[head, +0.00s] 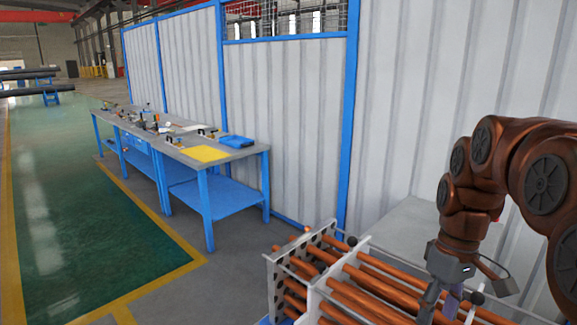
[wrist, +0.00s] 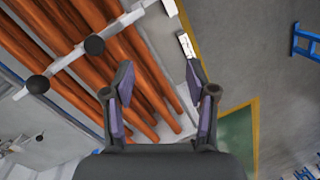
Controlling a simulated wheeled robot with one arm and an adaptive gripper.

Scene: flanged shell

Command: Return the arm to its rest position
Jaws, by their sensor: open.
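My arm (head: 490,160) is copper-brown and bends down at the right of the head view. My gripper (head: 441,303) hangs at its end, over the bundle of copper-coloured tubes (head: 350,297). In the wrist view my gripper (wrist: 158,80) has its two fingers spread, with nothing held between them. The tubes (wrist: 60,45) run below and to the left of the fingers there. Whether a finger touches a tube cannot be told.
A grey plate with holes (head: 290,275) and light frame bars with black knobs (wrist: 95,45) surround the tubes. A blue-legged workbench (head: 235,157) with tools stands at a corrugated wall (head: 285,120). The green floor lane (head: 75,220) at left is clear.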

